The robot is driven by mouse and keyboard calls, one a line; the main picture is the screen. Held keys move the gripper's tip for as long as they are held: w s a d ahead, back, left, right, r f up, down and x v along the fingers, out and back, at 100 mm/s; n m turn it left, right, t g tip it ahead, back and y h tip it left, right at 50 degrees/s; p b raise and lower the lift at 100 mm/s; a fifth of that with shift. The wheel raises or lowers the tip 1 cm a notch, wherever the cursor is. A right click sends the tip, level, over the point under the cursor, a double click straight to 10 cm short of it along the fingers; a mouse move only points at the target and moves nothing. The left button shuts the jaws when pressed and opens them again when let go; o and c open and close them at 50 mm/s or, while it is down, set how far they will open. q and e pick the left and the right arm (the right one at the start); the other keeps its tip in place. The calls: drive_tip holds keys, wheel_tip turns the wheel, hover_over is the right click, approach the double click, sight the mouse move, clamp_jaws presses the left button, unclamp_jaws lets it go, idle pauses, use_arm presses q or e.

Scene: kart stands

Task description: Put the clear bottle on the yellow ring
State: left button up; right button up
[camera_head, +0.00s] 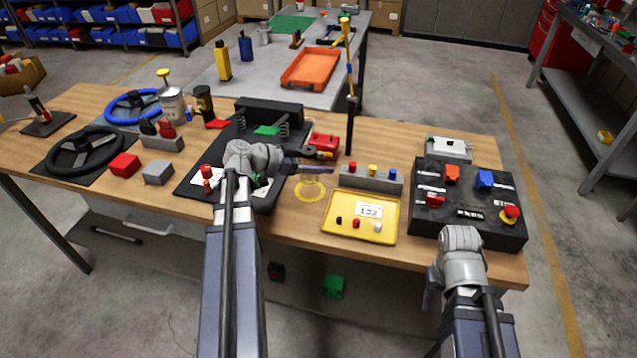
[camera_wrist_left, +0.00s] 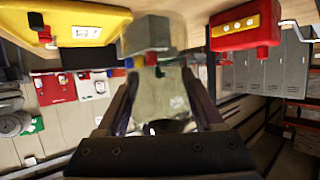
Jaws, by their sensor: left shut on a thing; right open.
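In the left wrist view a clear, see-through bottle (camera_wrist_left: 160,98) sits between the two fingers of my left gripper (camera_wrist_left: 160,110), which is shut on it. In the head view my left gripper (camera_head: 318,168) is over the table's front half, right by the yellow ring (camera_head: 310,191). The bottle hardly shows there, so I cannot tell whether its base touches the table. The ring lies flat on the wood, left of the yellow tray. My right gripper (camera_head: 431,288) is open, in front of the table edge at the right; its fingers are partly hidden.
The yellow tray (camera_head: 338,233) and a grey block with coloured caps (camera_head: 352,178) stand right of the ring. A red box (camera_head: 323,144) is behind it. A black seat-like mat (camera_head: 188,192) lies left. A yellow-black post (camera_head: 350,100) rises behind; a black switch panel (camera_head: 462,190) is at right.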

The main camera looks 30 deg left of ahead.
use_arm(q)
drive_tip(key=shift+f, duration=0.15)
wheel_tip(320, 180, down, 4)
drive_tip(key=b, duration=0.3)
drive_tip(key=shift+b, duration=0.4)
drive_tip(key=shift+r, duration=0.2)
drive_tip(key=shift+f, duration=0.1)
drive_tip(key=o, duration=0.9)
drive_tip(key=shift+f, duration=0.1)
drive_tip(key=o, duration=0.5)
drive_tip(key=shift+c, duration=0.2)
